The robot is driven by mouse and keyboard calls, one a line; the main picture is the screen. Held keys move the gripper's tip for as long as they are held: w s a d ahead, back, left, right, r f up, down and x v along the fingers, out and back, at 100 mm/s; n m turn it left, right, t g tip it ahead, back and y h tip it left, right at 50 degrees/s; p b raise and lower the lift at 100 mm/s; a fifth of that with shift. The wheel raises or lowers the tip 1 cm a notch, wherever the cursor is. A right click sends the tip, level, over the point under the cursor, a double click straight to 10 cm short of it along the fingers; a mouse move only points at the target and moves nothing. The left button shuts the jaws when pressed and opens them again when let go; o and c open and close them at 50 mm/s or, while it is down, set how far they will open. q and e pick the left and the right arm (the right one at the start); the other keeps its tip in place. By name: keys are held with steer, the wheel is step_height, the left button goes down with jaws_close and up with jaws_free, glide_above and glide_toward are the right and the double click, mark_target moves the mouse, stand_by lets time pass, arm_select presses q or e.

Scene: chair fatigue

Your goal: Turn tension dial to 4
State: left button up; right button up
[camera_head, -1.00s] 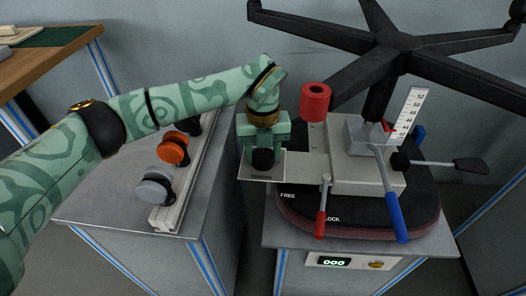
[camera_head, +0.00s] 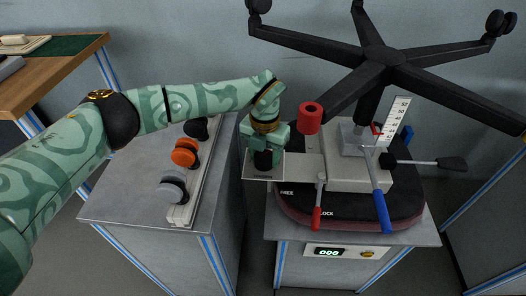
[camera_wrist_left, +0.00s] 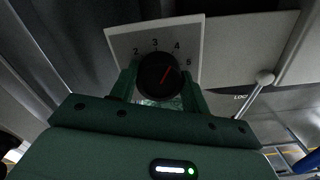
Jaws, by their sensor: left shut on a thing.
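The tension dial is a black knob (camera_wrist_left: 160,75) on a light plate numbered 2 to 5 in the left wrist view. Its red pointer line slants up and right, roughly toward the 4. In the head view the dial's plate (camera_head: 252,170) sticks out at the left of the chair mechanism (camera_head: 345,172). My left gripper (camera_head: 264,158) is over the plate, with its green fingers on both sides of the knob, shut on it. In the left wrist view, the gripper (camera_wrist_left: 160,88) hides the knob's lower side. My right gripper is not in view.
A red cylinder (camera_head: 310,118) stands close right of my left gripper. Red (camera_head: 318,205) and blue (camera_head: 381,210) levers lie at the front, and the chair's black star base (camera_head: 385,58) overhangs behind. Orange (camera_head: 185,152) and grey knobs (camera_head: 173,187) stand on the left bench.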

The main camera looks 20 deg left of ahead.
arm_select(q)
steer(key=shift+r+m+p, duration=0.1)
steer(key=shift+m+p, duration=0.2)
steer(key=shift+m, duration=0.3)
steer(key=o, duration=1)
